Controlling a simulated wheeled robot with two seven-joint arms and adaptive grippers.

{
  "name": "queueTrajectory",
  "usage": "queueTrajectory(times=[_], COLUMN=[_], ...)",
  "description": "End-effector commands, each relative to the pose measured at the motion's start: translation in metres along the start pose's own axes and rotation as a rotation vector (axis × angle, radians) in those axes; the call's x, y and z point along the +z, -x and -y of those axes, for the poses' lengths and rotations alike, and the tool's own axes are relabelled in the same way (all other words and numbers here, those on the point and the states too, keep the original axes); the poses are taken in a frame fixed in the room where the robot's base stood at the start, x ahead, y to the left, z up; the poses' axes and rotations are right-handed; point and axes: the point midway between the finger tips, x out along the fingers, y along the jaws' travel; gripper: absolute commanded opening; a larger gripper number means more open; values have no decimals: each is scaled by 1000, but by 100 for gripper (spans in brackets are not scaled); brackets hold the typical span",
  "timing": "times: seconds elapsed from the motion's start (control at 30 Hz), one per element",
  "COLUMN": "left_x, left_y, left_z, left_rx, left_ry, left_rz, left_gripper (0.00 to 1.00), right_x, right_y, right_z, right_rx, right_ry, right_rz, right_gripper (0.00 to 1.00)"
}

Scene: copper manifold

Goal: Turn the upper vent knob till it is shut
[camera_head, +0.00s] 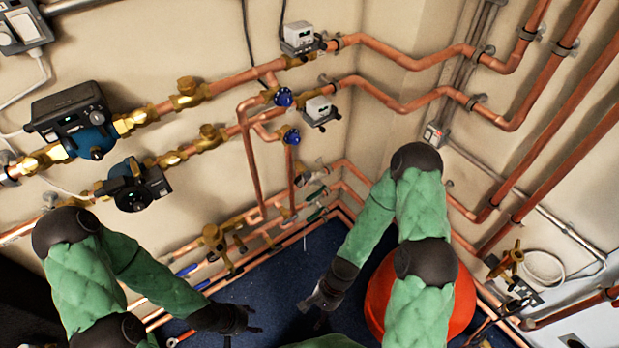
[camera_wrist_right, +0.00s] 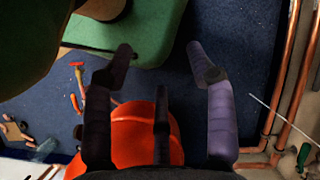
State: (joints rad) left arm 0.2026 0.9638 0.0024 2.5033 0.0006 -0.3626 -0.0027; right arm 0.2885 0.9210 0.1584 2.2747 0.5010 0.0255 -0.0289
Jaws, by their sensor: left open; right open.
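Two blue knobs sit on the copper pipework on the back wall in the head view: an upper one (camera_head: 284,97) and a lower one (camera_head: 292,137). Which of them is the vent knob, and whether it is shut, I cannot tell. My left gripper (camera_head: 248,321) is open and empty, low over the floor, well below both knobs. My right gripper (camera_head: 322,299) is also low and far from the knobs. In the right wrist view its open fingers (camera_wrist_right: 163,60) have nothing between them. Neither knob shows in that view.
Two pumps (camera_head: 80,125) (camera_head: 132,187) and brass valves (camera_head: 188,92) line the pipes at left. Small white actuators (camera_head: 300,38) (camera_head: 318,110) sit near the knobs. An orange-red rounded object (camera_head: 378,300) stands by my right arm. Blue floor (camera_head: 262,292) lies below.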

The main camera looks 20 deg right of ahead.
Motion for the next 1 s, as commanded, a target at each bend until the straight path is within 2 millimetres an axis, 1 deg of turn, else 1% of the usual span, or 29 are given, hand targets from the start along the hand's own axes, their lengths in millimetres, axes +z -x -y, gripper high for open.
queueTrajectory(times=[0.03, 0.07, 0.17, 0.27, 0.33, 0.37, 0.4, 0.47, 0.5, 0.57, 0.6, 0.67, 0.7, 0.8, 0.9, 1.0], left_x=[0, 0, 0, 0, 0, 0, 0, 0, 0, 0, 0, 0, 0, 0, 0, 0], left_y=[0, 0, 1, 1, 1, 1, 2, 2, 2, 2, 2, 2, 3, 3, 3, 3], left_z=[0, 0, 0, 0, 0, 0, -1, -1, -1, -1, -1, -1, -1, -1, -1, -1], left_rx=[0, 0, 0, 0, 0, 0, 0, 0, 0, 0, 0, 0, 0, 0, 0, 0], left_ry=[0, 0, 0, 0, 0, 0, 0, 0, 0, 0, 0, 0, 0, 0, 0, 0], left_rz=[0, 0, 0, 0, 0, 0, 0, 0, 0, 0, 0, 0, 0, 0, 0, 0], left_gripper=[56, 56, 56, 56, 56, 56, 56, 56, 56, 56, 56, 56, 56, 56, 56, 56], right_x=[1, 2, 3, -5, -17, -23, -34, -54, -69, -96, -114, -143, -163, -205, -235, -253], right_y=[-1, -1, 2, 10, 21, 27, 35, 50, 62, 83, 98, 122, 139, 178, 207, 226], right_z=[5, 10, 32, 62, 87, 97, 111, 130, 142, 157, 165, 172, 174, 170, 160, 150], right_rx=[-24, -42, -126, -246, -351, -401, -473, -588, -672, -807, -901, -1048, -1144, -1368, -1539, -1646], right_ry=[-103, -164, -363, -551, -672, -722, -784, -874, -929, -1005, -1049, -1107, -1139, -1192, -1218, -1227], right_rz=[52, 84, 194, 299, 368, 397, 432, 481, 510, 548, 570, 594, 605, 615, 611, 601], right_gripper=[56, 56, 56, 56, 56, 56, 56, 56, 56, 56, 56, 56, 56, 56, 56, 56])
